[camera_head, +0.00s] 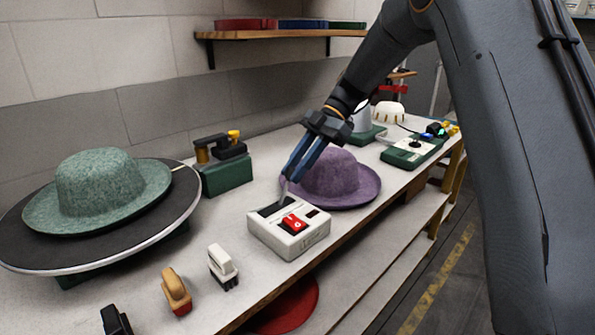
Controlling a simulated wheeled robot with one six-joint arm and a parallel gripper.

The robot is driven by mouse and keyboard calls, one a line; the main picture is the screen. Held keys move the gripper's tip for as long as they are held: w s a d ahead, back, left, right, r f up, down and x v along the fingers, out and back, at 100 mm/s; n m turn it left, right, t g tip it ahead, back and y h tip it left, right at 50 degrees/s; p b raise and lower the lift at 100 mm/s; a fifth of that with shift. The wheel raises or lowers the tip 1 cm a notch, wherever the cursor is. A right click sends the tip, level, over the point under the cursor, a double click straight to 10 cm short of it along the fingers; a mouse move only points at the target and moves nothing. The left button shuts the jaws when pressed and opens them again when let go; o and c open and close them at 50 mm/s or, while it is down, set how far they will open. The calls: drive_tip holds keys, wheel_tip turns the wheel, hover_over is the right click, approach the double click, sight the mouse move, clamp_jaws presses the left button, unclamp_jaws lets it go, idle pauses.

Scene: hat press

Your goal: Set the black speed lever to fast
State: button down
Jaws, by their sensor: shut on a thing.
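A white control box (287,238) stands on the bench in the middle of the head view. A thin stem, which looks like the speed lever (284,196), rises from the dark panel to my fingertips. My gripper (288,178) reaches down from the upper right with its blue-grey fingers shut on the lever's top. The fingers hide the lever's black knob. Any speed markings are too small to read.
A purple hat (340,180) lies close behind the box, right of my fingers. A green hat (105,185) rests on a round dark turntable (45,240) at left. Brushes (222,264) stand along the front. A green control box (412,152) is farther right.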

drive_tip(key=shift+w+d+f, duration=0.15)
drive_tip(key=shift+w+f, duration=0.1)
idle(0.3)
drive_tip(key=c, duration=1.6)
unclamp_jaws()
drive_tip(key=shift+w+d, duration=0.1)
drive_tip(key=shift+o, duration=0.2)
drive_tip(key=b+v, duration=0.1)
drive_tip(key=v, duration=0.6)
drive_tip(key=shift+d+r+b, duration=0.15)
drive_tip(key=shift+r+b, duration=0.1)
drive_tip(key=shift+b, duration=0.1)
